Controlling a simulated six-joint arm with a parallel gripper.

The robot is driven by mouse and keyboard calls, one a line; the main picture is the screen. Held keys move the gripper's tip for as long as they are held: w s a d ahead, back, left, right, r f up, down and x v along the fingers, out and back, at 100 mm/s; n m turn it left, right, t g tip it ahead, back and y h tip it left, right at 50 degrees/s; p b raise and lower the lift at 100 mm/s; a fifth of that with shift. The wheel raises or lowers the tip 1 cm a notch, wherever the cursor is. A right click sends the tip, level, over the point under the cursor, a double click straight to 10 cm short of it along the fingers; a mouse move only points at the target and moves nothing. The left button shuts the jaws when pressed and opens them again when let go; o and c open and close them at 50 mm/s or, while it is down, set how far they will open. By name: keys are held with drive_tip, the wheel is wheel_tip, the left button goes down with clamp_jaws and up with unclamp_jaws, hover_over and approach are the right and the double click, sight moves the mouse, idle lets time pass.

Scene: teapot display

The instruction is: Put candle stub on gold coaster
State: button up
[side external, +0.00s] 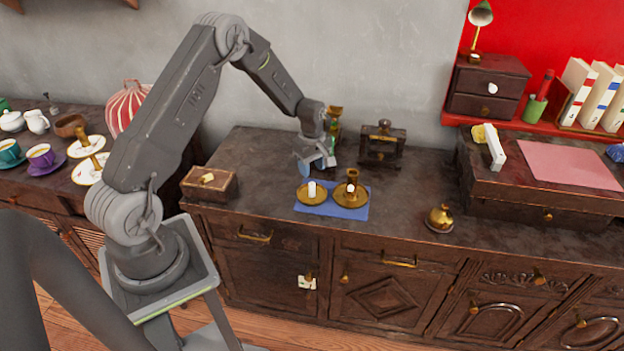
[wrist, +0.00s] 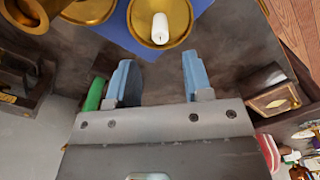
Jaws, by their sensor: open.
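The white candle stub (side external: 312,188) stands on the left gold coaster (side external: 301,196), which lies on a blue mat (side external: 335,213). In the wrist view the candle stub (wrist: 160,27) is on the gold coaster (wrist: 183,34) at the top, beyond my fingertips. My gripper (side external: 318,167) is above the cabinet top, behind the coaster and apart from the candle. In the wrist view my gripper (wrist: 157,72) has its two blue fingers spread, with only dark cabinet top between them.
A brass candlestick (side external: 351,180) stands on a second gold dish right of the coaster. A dark device (side external: 382,145) stands behind it, and a wooden box (side external: 209,184) lies to the left. A brass bell-shaped thing (side external: 440,217) is at right. The cabinet top between is clear.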

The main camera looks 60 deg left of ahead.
wheel_tip(320, 180, up, 5)
wheel_tip(320, 180, up, 10)
drive_tip(key=m+t, duration=0.1)
drive_tip(key=m, duration=0.3)
hover_over(312, 184)
drive_tip(key=s+d, duration=0.2)
drive_tip(key=d, duration=0.4)
drive_tip(key=s+d+r+m+t, duration=0.2)
drive_tip(key=s+d+r+m, duration=0.35)
drive_tip(key=r, duration=0.35)
drive_tip(key=s+d+r+m+t, duration=0.1)
drive_tip(key=s+d+m, duration=0.3)
drive_tip(key=s, duration=0.4)
drive_tip(key=s+d+r+m+t, duration=0.1)
drive_tip(key=s+d+r+m, duration=0.3)
drive_tip(key=s, duration=0.5)
drive_tip(key=shift+s+d+r+m+t, duration=0.2)
drive_tip(key=shift+d+m+t, duration=0.1)
drive_tip(key=shift+d+m, duration=0.45)
